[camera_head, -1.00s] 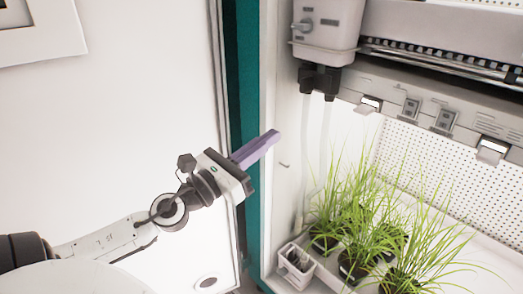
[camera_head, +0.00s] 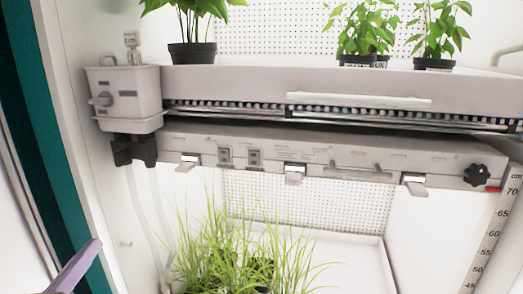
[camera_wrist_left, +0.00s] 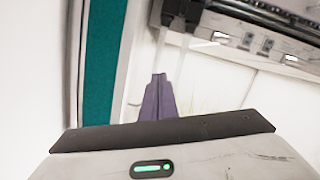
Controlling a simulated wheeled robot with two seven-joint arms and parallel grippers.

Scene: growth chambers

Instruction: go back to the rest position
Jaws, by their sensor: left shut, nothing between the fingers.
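My left gripper (camera_head: 90,250) shows only as purple fingers at the lower left edge of the head view. It is in front of the left side of the growth chamber, near its teal frame (camera_head: 48,160). In the left wrist view the two purple fingers (camera_wrist_left: 158,82) lie together, shut and empty, pointing toward the chamber. The rest of the left arm is outside the head view. My right gripper is in neither view.
The chamber's shelf (camera_head: 300,90) carries potted plants (camera_head: 365,35) on top. Grassy plants (camera_head: 235,250) stand below it. A white box (camera_head: 122,95) and metal clips (camera_head: 294,175) are fixed to the shelf's front. A height scale (camera_head: 497,230) is at right.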

